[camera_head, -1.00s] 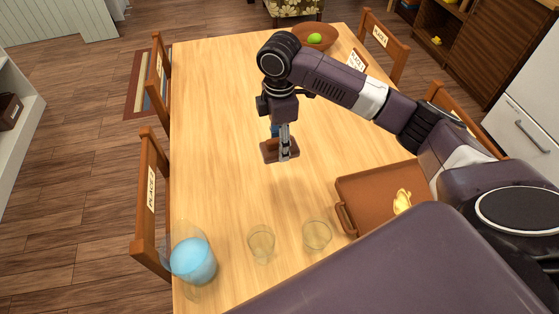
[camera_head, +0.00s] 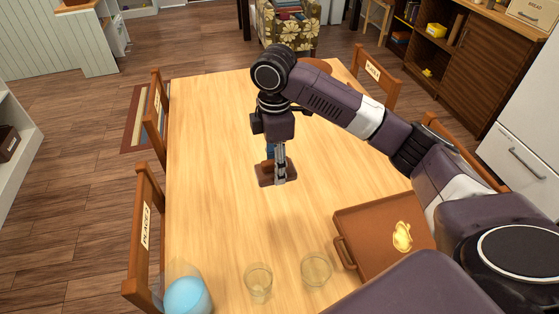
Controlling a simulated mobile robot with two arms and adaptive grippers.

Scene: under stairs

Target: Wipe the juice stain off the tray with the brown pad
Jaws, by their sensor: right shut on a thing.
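The brown tray (camera_head: 372,222) lies on the table at the lower right, with a handle on its left side. A yellow juice stain (camera_head: 402,236) is on the tray's right part. My right gripper (camera_head: 280,178) points down over the middle of the table and is shut on the brown pad (camera_head: 265,174). The pad is up and to the left of the tray, apart from it, and seems held above the table. My own arm hides part of the tray's right side. My left gripper is not in view.
Two clear glasses (camera_head: 258,281) (camera_head: 316,268) stand left of the tray near the table's front. A blue object in a clear vessel (camera_head: 187,296) is at the lower left. Chairs (camera_head: 149,236) line the table (camera_head: 215,140). Its left and middle are clear.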

